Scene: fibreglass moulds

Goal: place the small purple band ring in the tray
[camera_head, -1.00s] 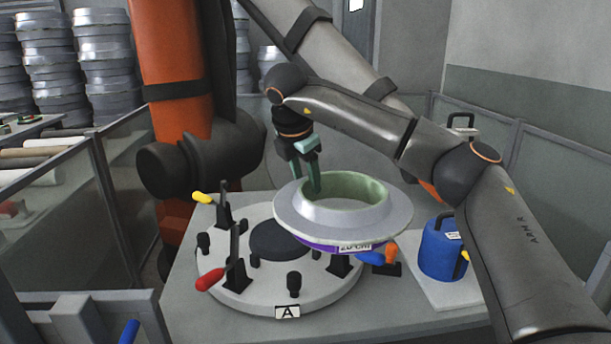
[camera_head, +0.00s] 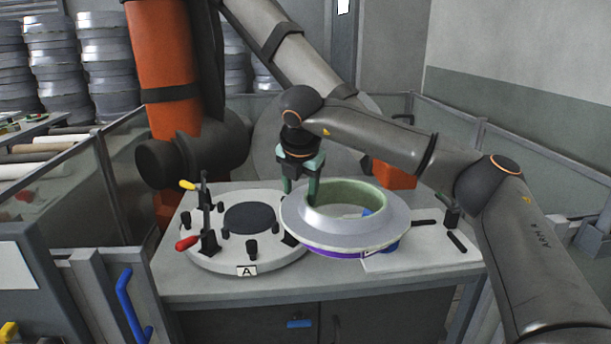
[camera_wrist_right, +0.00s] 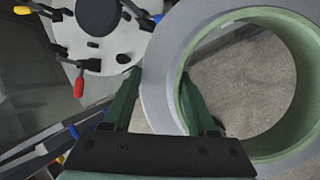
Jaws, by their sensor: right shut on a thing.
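The ring (camera_head: 300,222) is a wide grey flange with a pale green inner wall and a purple band (camera_head: 335,252) underneath. My right gripper (camera_head: 302,188) is shut on the ring's left wall, one finger inside and one outside. It holds the ring in the air above the worktable, a little tilted. The right wrist view shows the ring (camera_wrist_right: 164,60) at right, between the fingers of the gripper (camera_wrist_right: 160,85). I cannot make out a clear tray; a flat light board (camera_head: 425,258) lies on the table at right, partly behind the ring. My left gripper is not in view.
A round white fixture (camera_head: 215,262) marked A, with upright clamps and red and yellow handles, stands left of the ring. An orange-red box (camera_head: 396,175) is behind. Low panels border the table.

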